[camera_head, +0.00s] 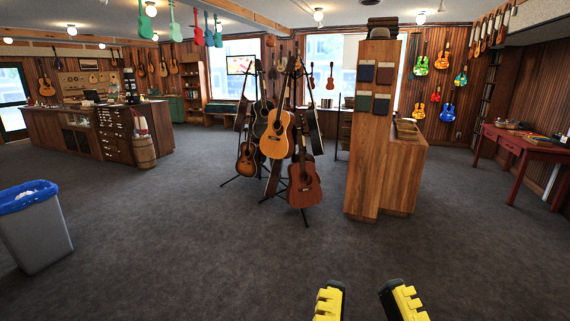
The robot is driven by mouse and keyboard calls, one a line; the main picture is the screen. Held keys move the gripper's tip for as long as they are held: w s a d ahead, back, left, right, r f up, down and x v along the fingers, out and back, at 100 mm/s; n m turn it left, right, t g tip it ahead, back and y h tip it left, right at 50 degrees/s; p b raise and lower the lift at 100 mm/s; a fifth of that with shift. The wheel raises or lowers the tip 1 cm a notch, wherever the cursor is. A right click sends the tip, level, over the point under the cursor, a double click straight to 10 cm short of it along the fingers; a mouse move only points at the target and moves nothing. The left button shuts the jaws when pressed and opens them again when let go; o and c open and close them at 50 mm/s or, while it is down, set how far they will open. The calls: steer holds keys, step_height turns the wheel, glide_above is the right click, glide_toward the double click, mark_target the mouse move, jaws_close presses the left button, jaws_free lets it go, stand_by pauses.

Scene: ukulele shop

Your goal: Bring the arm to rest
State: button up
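My gripper (367,301) shows at the bottom edge of the head view, right of the middle. Its two fingers have yellow ridged pads and dark tips. They stand apart with grey carpet visible between them, and nothing is held. The rest of my arm is out of the picture below.
Guitars on a stand (277,137) are in mid-room. A wooden display unit (375,150) stands right of them. A red table (513,146) is at the right, a grey bin with blue liner (38,238) at the left, a counter (60,137) behind. The near carpet (230,260) is clear.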

step_height(320, 180, up, 35)
steer(key=w+g+p, duration=0.2)
steer(key=p, duration=3.6)
step_height(320, 180, down, 28)
steer(key=b, duration=2.7)
steer(key=shift+s+d+r, duration=0.15)
steer(key=shift+s+r, duration=0.05)
steer(key=shift+r, duration=0.05)
steer(key=shift+o, duration=1)
